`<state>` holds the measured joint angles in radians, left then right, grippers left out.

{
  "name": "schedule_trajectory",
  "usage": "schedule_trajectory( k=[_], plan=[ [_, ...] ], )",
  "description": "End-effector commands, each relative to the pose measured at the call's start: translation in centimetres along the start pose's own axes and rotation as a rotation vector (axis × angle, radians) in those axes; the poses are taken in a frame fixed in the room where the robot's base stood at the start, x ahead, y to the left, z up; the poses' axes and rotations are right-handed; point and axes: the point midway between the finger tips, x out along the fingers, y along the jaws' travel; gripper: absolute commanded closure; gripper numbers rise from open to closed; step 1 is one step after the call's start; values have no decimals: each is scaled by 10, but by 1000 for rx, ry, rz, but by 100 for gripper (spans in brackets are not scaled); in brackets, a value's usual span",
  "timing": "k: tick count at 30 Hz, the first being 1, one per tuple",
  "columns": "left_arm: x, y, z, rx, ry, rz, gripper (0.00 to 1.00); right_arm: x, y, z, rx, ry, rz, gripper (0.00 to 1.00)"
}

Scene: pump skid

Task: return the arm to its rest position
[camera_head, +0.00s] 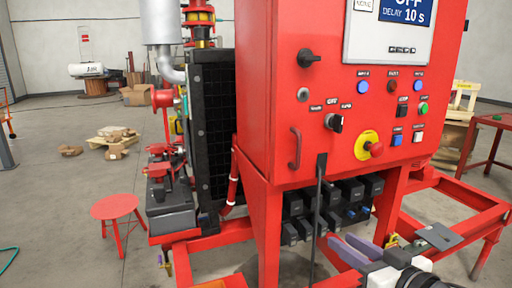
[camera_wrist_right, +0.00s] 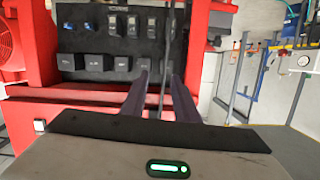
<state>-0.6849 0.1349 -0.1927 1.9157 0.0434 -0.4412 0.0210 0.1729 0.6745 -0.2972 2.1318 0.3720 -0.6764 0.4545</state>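My right gripper (camera_head: 342,241) is low in front of the red pump-skid frame, at the lower right of the head view. Its two purple-grey fingers point toward the black blocks under the control cabinet. In the right wrist view the fingers of this gripper (camera_wrist_right: 160,80) stand apart with a gap between them, and nothing is held. A thin dark rod (camera_wrist_right: 167,55) shows in line with that gap, beyond the fingertips; I cannot tell how far. My left gripper and arm are not in view.
The red control cabinet (camera_head: 285,95) with knobs, buttons and a display stands above the gripper. Black blocks (camera_head: 330,205) sit beneath it. A dark rod (camera_head: 317,215) hangs from its lower edge. A red frame rail (camera_head: 455,195) is at right. A red stool (camera_head: 114,207) stands left.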

Motion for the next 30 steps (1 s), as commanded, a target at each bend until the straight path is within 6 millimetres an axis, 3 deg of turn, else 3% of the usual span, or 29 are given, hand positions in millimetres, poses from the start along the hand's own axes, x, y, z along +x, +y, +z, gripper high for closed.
schedule_trajectory(
  k=[1,5,9,12,15,18,21,30],
  plan=[
    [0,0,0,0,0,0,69,0,-4,45,27,-50,7,72],
    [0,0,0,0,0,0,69,-12,-16,144,51,-159,37,72],
    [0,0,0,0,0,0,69,-45,-35,244,68,-287,71,72],
    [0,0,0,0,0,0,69,-77,-52,307,73,-379,93,72],
    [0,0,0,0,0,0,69,-109,-68,355,72,-457,109,72],
    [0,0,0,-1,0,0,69,-135,-81,386,68,-514,119,72],
    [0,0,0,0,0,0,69,-151,-89,403,66,-549,123,72],
    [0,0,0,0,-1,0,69,-156,-92,409,62,-561,124,72]
  ],
)
